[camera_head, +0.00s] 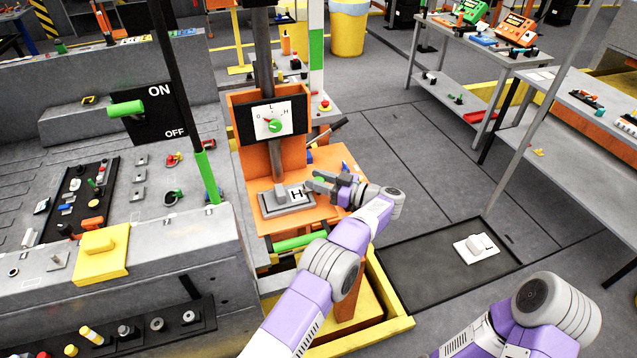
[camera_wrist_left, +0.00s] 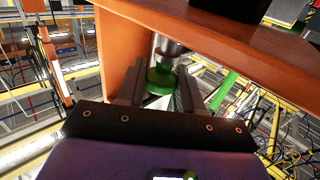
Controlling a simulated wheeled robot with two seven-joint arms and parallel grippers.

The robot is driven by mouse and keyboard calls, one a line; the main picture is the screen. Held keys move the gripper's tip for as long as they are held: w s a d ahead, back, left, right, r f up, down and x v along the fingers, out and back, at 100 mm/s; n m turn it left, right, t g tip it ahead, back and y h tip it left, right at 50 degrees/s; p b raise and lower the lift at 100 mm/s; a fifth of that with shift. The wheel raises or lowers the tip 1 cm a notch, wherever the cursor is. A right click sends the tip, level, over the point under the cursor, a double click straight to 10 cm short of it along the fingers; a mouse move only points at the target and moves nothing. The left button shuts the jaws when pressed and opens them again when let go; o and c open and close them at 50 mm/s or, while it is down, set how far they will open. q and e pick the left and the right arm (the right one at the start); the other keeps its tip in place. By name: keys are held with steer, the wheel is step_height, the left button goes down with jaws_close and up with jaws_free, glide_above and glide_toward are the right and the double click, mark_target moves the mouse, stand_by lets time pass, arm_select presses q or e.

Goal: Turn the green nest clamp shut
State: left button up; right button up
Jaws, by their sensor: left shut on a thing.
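A green round knob, which looks like the nest clamp (camera_wrist_left: 160,80), sits between the fingers of my left gripper (camera_wrist_left: 158,92) in the left wrist view, below a metal shaft. In the head view my left gripper (camera_head: 318,184) is at the right side of the orange press (camera_head: 256,100), beside the grey nest plate marked H (camera_head: 272,204). Its jaws are shut on the green knob, which is mostly hidden by the fingers there. The knob's exact turn angle cannot be told. My right gripper is out of view; only part of that arm shows at lower right.
The press has a dial marked L and H (camera_head: 272,118) and a green bar (camera_head: 299,242) in front. A black ON/OFF panel (camera_head: 152,115) with a green handle stands left. A yellow-edged frame (camera_head: 398,325) surrounds the press base. Grey floor (camera_head: 400,150) lies open to the right.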

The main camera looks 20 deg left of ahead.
arm_select(q)
steer(key=shift+r, duration=0.25)
steer(key=o, duration=1)
steer(key=shift+c, duration=0.2)
steer(key=shift+f, duration=0.1)
steer(key=shift+d, duration=0.2)
steer(key=s+d+b, duration=0.1)
steer(key=d, duration=0.6)
steer(key=shift+s, duration=0.2)
steer(key=shift+d, duration=0.1)
